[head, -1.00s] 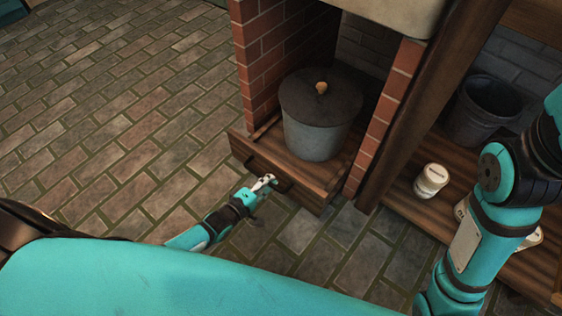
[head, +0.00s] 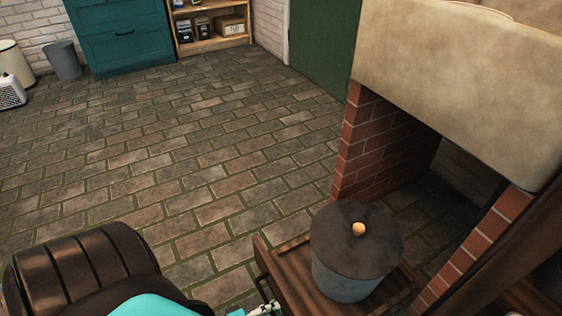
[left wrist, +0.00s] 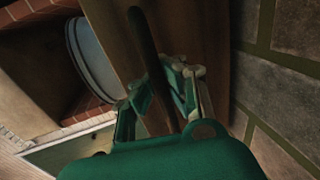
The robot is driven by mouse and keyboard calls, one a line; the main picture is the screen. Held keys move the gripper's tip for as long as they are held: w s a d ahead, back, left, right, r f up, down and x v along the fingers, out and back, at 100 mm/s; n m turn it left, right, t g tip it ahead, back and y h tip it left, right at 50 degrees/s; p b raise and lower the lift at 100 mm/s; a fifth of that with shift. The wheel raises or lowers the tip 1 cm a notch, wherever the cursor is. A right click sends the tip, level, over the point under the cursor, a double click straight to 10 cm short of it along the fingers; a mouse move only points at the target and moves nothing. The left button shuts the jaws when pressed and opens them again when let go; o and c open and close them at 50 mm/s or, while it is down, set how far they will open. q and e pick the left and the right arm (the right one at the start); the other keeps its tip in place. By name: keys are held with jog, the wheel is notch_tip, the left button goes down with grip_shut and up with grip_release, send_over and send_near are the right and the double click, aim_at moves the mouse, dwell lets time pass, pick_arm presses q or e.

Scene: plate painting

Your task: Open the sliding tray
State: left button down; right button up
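The sliding tray (head: 290,272) is a wooden drawer at the bottom of the head view. It is pulled well out of the brick alcove and carries a grey pot with a dark lid (head: 338,232). My left gripper (head: 262,309) is at the tray's front, mostly cut off by the bottom edge. In the left wrist view, my left gripper (left wrist: 155,88) has its fingers on both sides of the dark bar handle (left wrist: 145,40) and is shut on it. The tray's wooden front (left wrist: 200,35) lies behind the handle. My right gripper is out of view.
Red brick walls (head: 362,150) flank the alcove under a stone basin (head: 450,80). The brick floor (head: 190,170) to the left is wide and clear. A teal cabinet (head: 120,40) and a shelf (head: 215,40) stand far back.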

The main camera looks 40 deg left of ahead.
pick_arm(q)
jog(key=shift+s+a+r, duration=0.1)
jog(key=shift+s+a, duration=0.05)
jog(key=shift+s, duration=0.1)
jog(key=c, duration=1.3)
grip_release()
jog(key=shift+c, duration=0.2)
